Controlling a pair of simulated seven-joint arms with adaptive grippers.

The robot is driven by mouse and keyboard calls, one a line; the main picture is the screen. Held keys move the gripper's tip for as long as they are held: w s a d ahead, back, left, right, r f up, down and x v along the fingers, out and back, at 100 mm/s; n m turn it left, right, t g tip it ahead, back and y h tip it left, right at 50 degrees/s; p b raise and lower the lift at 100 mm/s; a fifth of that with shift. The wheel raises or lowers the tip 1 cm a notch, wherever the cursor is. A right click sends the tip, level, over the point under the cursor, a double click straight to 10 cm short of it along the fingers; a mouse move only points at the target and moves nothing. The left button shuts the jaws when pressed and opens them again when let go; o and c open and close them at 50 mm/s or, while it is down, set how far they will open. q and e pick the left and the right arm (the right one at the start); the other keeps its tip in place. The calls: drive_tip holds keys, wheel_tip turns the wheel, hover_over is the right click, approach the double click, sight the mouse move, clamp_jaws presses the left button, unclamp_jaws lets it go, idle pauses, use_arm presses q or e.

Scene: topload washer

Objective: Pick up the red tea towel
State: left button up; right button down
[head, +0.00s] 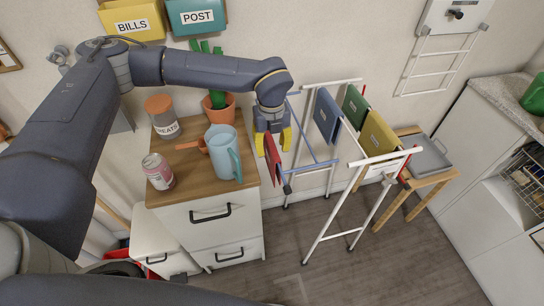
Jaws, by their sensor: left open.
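The red tea towel (271,163) hangs at the left end of the white drying rack (323,233), seen nearly edge-on in the head view. My left gripper (273,142) is just above it, pointing down, with its yellow fingers apart on either side of the towel's upper part. The fingers and the gripper hide the towel's top edge, and I cannot tell whether they touch the cloth. My right gripper is not in view.
Blue (326,116), green (355,106) and yellow (378,134) towels hang farther right on the rack. Left of my gripper, a wooden-topped cabinet (247,181) holds a blue jug (223,153), a can (157,171), a treats tin (161,117) and a potted cactus (220,108).

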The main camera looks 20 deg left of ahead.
use_arm(q)
wheel_tip(320, 180, down, 4)
drive_tip(key=shift+w+f, duration=0.1)
clamp_jaws()
idle(0.5)
